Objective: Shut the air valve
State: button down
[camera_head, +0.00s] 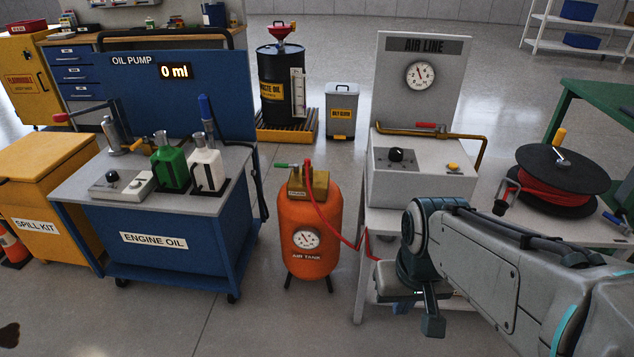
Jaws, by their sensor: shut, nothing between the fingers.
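The air line stand (382,85) is right of centre, with a gauge (420,75) on its back panel. A yellow pipe (465,136) runs across above its grey box. A valve with a short red lever (429,126) sits on this pipe, the lever lying roughly along it. My gripper (433,324) seems to be the small dark end hanging low in front of the stand, well below and apart from the valve. It is shut and holds nothing. My arm hides the stand's lower right part.
An orange air tank (306,255) with a green-handled fitting (287,165) stands left of the stand, joined to it by a red hose (345,240). A blue engine oil cart (165,265) is further left. A hose reel (562,170) lies at right. Floor in front is clear.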

aim_at(442, 127)
jog(key=z, duration=0.25)
jog(key=i, duration=1.4)
